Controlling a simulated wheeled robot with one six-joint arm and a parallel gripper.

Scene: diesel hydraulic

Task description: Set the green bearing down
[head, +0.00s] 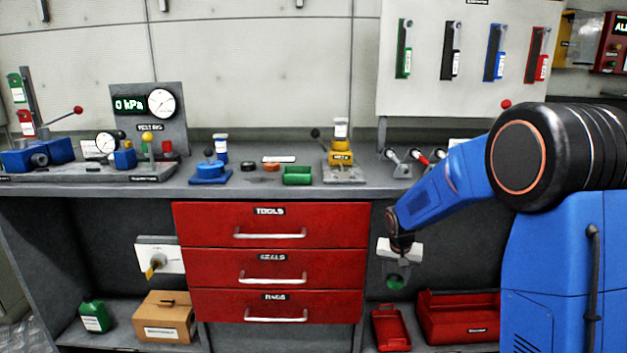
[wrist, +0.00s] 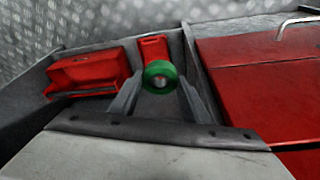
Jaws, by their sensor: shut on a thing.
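The green bearing (wrist: 160,75) is a ring with a metallic centre, held between the two fingers of my gripper (wrist: 157,93) in the wrist view. In the head view the green bearing (head: 395,282) hangs just below my gripper (head: 398,262), in front of the bench's open bay, right of the red drawers. It is below the bench top and above the lower shelf, touching neither. My gripper is shut on it and points down.
Red drawers (head: 270,262) stand left of my gripper. A red bin (head: 390,328) and a red toolbox (head: 458,318) sit on the lower shelf.

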